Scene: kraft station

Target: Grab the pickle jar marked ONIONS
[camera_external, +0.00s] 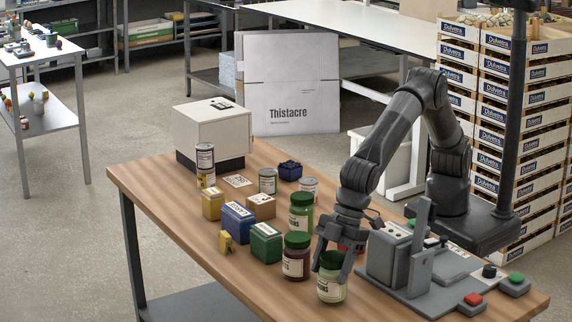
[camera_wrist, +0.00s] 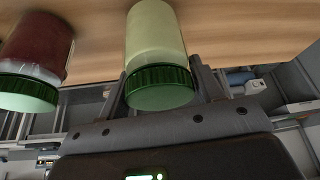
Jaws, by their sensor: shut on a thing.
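A jar of pale yellow-green content with a green lid (camera_external: 332,290) stands upright near the front edge of the table; its label is too small to read surely. My gripper (camera_external: 333,264) comes down from above and is shut on this jar at its lid. In the wrist view the same pale jar (camera_wrist: 157,35) lies between the two fingers of my gripper (camera_wrist: 163,84). A dark red jar with a green lid (camera_external: 296,262) stands just left of it, and shows in the wrist view (camera_wrist: 35,45).
Another red jar is partly hidden behind my gripper. A grey device (camera_external: 395,255) stands close on the right, with red (camera_external: 472,302) and green buttons. The table's left front is clear.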

